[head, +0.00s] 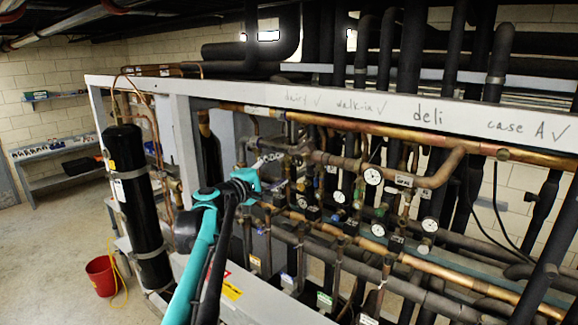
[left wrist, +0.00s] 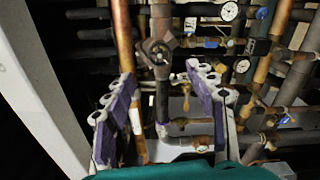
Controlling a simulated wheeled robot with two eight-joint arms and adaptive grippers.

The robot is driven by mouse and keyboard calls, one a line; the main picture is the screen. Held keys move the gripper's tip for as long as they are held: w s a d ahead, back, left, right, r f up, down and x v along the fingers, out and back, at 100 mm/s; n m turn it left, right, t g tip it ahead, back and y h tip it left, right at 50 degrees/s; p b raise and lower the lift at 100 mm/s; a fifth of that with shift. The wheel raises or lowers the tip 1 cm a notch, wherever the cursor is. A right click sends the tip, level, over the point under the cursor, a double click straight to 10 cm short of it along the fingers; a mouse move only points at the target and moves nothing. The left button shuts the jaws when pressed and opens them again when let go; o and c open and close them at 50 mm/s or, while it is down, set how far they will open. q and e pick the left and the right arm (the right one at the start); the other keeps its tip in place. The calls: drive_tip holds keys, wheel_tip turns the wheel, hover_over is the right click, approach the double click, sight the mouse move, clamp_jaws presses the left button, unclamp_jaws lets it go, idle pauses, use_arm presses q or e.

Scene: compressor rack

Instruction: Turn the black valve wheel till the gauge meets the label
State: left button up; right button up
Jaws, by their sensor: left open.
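My left gripper (head: 268,164) reaches in among the pipes on the front of the rack. In the left wrist view its two purple-padded fingers (left wrist: 162,98) are spread apart with nothing between the pads. A dark valve wheel (left wrist: 157,50) on a vertical pipe shows just beyond and between the fingertips, apart from them. I cannot make out this wheel in the head view. Several white round gauges, one at the upper middle (head: 373,176), sit to the right of the gripper. The needle readings are too small to tell. My right gripper is out of view.
A white beam (head: 340,108) with handwriting runs above the pipes. A tall black cylinder (head: 135,195) stands at the rack's left end, with a red bucket (head: 101,275) on the floor. Copper and dark pipes crowd the gripper. The floor at left is mostly clear.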

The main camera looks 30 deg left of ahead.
use_arm(q)
drive_tip(key=shift+s+a, duration=0.15)
drive_tip(key=shift+s, duration=1.2)
drive_tip(key=s+d+f+m+g+h, duration=0.1)
drive_tip(key=s+d+f+m+g, duration=0.2)
drive_tip(key=d, duration=0.5)
drive_tip(key=d+f+m+g+h, duration=0.1)
drive_tip(key=d+f+m+h, duration=0.15)
drive_tip(key=d+f, duration=0.4)
drive_tip(key=s+d+f+m+g+y, duration=0.2)
drive_tip(key=s+d+f+m+g, duration=0.3)
drive_tip(key=s+d+f+m, duration=0.7)
drive_tip(key=s+d+f+m+g+y+b, duration=0.1)
drive_tip(key=s+d+f+m+g+y, duration=0.15)
drive_tip(key=s+f, duration=0.9)
wheel_tip(320, 180, down, 31)
drive_tip(key=b, duration=3.1)
drive_tip(key=shift+w+n+t, duration=0.2)
drive_tip(key=shift+n+t, duration=0.1)
drive_tip(key=shift+t, duration=0.05)
